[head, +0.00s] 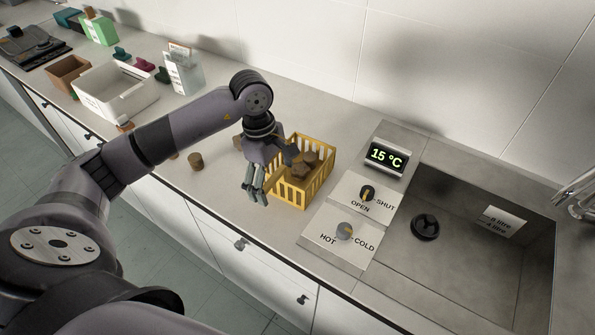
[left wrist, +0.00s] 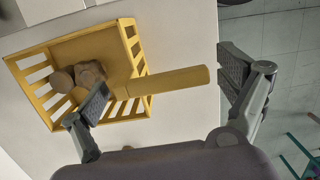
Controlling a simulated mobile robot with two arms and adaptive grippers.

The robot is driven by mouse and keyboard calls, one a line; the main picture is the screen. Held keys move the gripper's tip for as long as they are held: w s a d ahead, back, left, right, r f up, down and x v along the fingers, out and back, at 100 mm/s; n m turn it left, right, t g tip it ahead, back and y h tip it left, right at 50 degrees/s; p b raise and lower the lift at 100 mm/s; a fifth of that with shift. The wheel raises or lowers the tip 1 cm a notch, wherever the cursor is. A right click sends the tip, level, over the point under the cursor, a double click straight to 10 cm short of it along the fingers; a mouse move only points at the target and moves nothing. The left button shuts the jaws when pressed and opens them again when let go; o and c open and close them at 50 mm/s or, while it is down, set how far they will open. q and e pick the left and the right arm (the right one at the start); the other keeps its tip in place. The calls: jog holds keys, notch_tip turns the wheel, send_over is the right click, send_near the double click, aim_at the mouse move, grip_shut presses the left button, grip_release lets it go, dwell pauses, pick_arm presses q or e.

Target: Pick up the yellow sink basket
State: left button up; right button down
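The yellow sink basket (head: 291,196) stands on the counter left of the sink, with several brown lumps (head: 303,163) inside. Its slatted walls also show in the left wrist view (left wrist: 136,52). There, a thick yellow handle (left wrist: 182,80) sticks out from the basket's side. My left gripper (head: 257,194) is at the basket's near left side. In the left wrist view its fingers (left wrist: 163,78) are spread wide, one on each side of the handle, with a gap visible on the far finger's side. My right gripper is not in view.
Right of the basket are a temperature display (head: 386,157), an OPEN/SHUT knob panel (head: 352,187) and a HOT/COLD panel (head: 322,238), then the sink (head: 465,270). A brown piece (head: 195,161) lies left on the counter. A white bin (head: 130,100) stands farther left.

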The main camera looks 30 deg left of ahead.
pick_arm(q)
jog(key=c, duration=1.4)
jog(key=shift+r, duration=0.1)
jog(key=shift+c, duration=0.2)
